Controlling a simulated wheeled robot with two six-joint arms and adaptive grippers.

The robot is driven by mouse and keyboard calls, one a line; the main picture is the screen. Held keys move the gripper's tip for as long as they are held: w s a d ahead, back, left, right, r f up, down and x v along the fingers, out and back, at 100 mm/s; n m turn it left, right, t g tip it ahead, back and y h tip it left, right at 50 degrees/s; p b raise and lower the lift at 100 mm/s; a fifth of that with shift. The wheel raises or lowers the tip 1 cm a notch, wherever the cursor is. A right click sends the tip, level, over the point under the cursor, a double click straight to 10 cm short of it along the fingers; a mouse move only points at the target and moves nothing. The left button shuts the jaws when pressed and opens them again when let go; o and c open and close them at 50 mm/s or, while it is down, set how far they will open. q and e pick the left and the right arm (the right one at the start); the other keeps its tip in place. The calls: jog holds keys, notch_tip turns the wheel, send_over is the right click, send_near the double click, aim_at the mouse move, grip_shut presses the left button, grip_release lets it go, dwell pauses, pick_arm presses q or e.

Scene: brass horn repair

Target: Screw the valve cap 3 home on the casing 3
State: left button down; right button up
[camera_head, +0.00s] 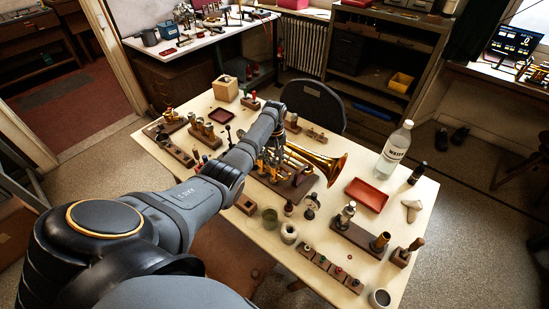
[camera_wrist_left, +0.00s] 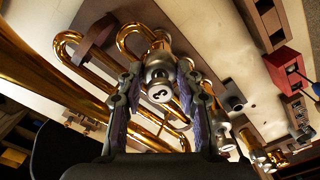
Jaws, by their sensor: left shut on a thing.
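The brass horn lies on a dark wooden stand in the middle of the table, its bell (camera_head: 328,168) pointing right in the head view. My left gripper (camera_head: 271,152) is over the horn's valve section and hides much of it there. In the left wrist view the left gripper (camera_wrist_left: 160,72) has one finger on each side of a silvery valve cap marked 3 (camera_wrist_left: 160,93) and is shut on it. The cap lines up with a casing (camera_wrist_left: 160,52) beyond it; I cannot tell how far it is seated. My right gripper is not in view.
A red tray (camera_head: 366,195) and a water bottle (camera_head: 395,148) stand right of the horn. Wooden racks with small parts, such as the front rack (camera_head: 330,268), surround it. A dark chair (camera_head: 313,105) is behind the table. Bare tabletop shows between the items.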

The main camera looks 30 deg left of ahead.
pick_arm(q)
jog(key=c, duration=0.8)
grip_release()
jog(key=shift+r, duration=0.25)
notch_tip(320, 180, up, 12)
jog(key=shift+f, duration=0.25)
